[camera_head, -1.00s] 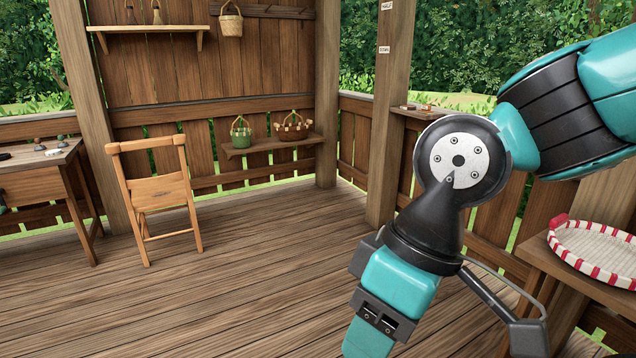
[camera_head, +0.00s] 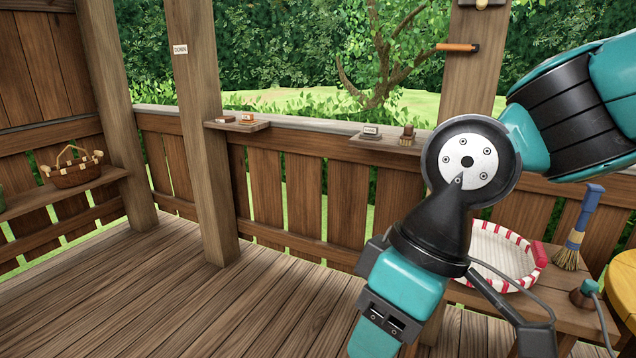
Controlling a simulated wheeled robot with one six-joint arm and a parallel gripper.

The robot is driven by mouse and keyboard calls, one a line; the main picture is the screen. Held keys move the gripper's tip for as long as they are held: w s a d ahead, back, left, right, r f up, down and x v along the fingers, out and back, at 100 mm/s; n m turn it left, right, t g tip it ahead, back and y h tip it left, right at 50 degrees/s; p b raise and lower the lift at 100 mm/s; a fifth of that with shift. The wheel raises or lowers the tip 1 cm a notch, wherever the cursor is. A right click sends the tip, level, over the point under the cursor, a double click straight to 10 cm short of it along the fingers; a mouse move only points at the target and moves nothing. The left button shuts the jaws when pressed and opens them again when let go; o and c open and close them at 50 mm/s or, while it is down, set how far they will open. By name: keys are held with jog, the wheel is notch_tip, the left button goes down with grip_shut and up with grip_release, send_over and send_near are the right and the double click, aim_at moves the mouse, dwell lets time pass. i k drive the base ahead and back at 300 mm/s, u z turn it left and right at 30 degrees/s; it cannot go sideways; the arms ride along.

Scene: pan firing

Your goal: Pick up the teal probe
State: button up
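A small teal-green piece with a grey cord (camera_head: 586,292) sits at the right end of the low wooden bench, near the picture's right edge. It may be the teal probe, but it is too small to tell for sure. My teal and black arm fills the right middle of the view and runs down past the bottom edge.
On the bench (camera_head: 560,308) stand a red-and-white striped tray (camera_head: 497,262), partly behind my arm, and a blue-handled brush (camera_head: 578,230). A yellow round top (camera_head: 624,285) is at the far right. A post (camera_head: 202,130) stands left of centre. The floor (camera_head: 200,310) at left is clear.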

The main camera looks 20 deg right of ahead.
aim_at(588, 286)
jog(key=z, duration=1.2)
jog(key=i, duration=1)
jog(key=z, duration=0.9)
